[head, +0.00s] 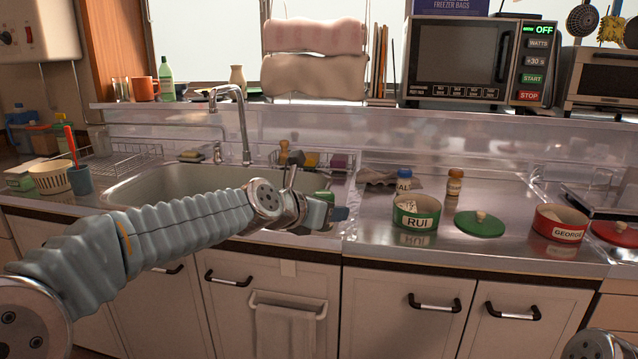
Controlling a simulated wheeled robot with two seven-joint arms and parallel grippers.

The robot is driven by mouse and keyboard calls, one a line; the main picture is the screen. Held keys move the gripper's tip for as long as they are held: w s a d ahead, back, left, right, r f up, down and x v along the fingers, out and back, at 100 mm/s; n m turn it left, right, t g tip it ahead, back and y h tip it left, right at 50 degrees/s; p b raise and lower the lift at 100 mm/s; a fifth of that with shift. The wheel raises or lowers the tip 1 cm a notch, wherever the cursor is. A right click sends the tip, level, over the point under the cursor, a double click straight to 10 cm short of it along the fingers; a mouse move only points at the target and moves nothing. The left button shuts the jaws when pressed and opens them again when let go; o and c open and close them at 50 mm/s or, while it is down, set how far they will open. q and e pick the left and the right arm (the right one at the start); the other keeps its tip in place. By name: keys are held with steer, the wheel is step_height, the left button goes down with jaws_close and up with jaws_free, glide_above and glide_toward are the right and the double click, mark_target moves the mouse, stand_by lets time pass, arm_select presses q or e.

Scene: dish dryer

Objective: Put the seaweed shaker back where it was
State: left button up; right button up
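My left gripper (328,213) is over the right end of the sink, near its front rim. Its fingers are small and dark from here, and I cannot tell whether they are open or shut. A small green thing (325,196) shows right behind the fingers, partly hidden; I cannot tell whether it is held or is the seaweed shaker. On the counter stand a small amber bottle (454,183) and a blue-capped bottle (404,182); neither is readable as seaweed.
A green bowl marked RUI (416,212), a green lid (480,223), a red bowl marked GEORGE (560,223) and a red lid (614,233) sit on the right counter (390,252). A grey cloth (378,179) lies behind. The faucet (243,120) rises above the sink (160,190).

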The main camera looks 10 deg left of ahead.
arm_select(q)
steer(key=s+d+f+n+y, duration=0.1)
steer(key=d+f+n+y, duration=0.1)
steer(key=f, duration=1)
steer(key=s+d+f+n+t+y, duration=0.1)
steer(key=s+d+f+n+y, duration=0.1)
steer(key=f, duration=1)
steer(key=shift+d+n+y, duration=0.2)
steer(key=shift+n+y, duration=0.5)
steer(key=shift+y, duration=0.3)
